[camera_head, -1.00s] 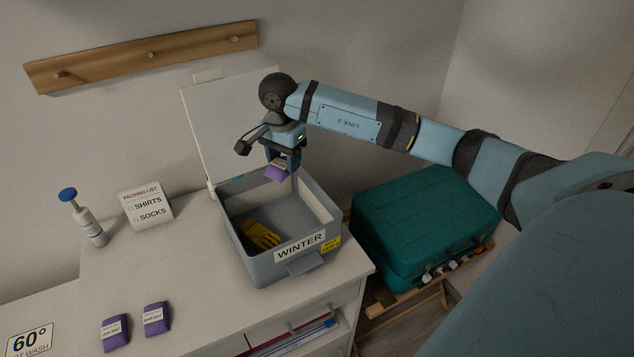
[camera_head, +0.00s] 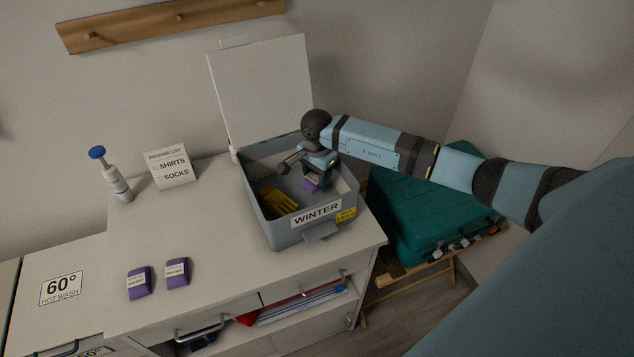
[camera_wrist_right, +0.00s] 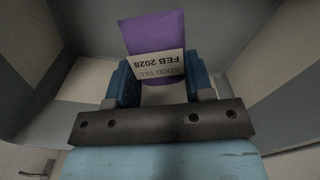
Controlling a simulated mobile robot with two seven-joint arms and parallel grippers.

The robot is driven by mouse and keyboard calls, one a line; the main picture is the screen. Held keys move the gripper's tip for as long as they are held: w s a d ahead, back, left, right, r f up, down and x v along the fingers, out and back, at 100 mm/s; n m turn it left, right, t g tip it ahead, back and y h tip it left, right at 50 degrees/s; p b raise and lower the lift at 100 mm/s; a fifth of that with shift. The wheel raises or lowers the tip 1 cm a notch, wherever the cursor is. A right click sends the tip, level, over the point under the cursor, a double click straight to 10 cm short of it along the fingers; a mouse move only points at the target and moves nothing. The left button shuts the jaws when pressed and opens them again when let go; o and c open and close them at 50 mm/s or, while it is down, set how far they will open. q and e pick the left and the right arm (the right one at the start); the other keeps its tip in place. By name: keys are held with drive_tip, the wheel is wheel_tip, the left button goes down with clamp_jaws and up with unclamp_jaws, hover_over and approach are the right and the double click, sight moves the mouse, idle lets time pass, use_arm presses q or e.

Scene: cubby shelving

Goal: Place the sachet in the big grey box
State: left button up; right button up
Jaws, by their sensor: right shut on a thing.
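A purple sachet (camera_head: 311,182) with a white label is held in my right gripper (camera_head: 318,172), inside the big grey box (camera_head: 283,239) marked WINTER. In the right wrist view the purple sachet (camera_wrist_right: 153,36) sits between the blue fingers of my right gripper (camera_wrist_right: 153,82), its label reading GOOD TILL FEB 2028. The box stands open on the white counter with its lid raised behind. Yellow gloves (camera_head: 278,202) lie in the left part of the box. Whether the sachet touches the box floor I cannot tell. My left gripper is not in view.
Two more purple sachets (camera_head: 139,283) (camera_head: 177,272) lie on the counter at the front left. A pump bottle (camera_head: 117,184) and a packing list card (camera_head: 170,165) stand at the back left. A teal suitcase (camera_head: 410,215) is right of the counter.

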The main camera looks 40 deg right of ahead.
sight(317, 185)
wheel_tip(317, 185, down, 4)
drive_tip(key=shift+f, duration=0.1)
drive_tip(key=shift+f, duration=0.15)
drive_tip(key=o, duration=0.9)
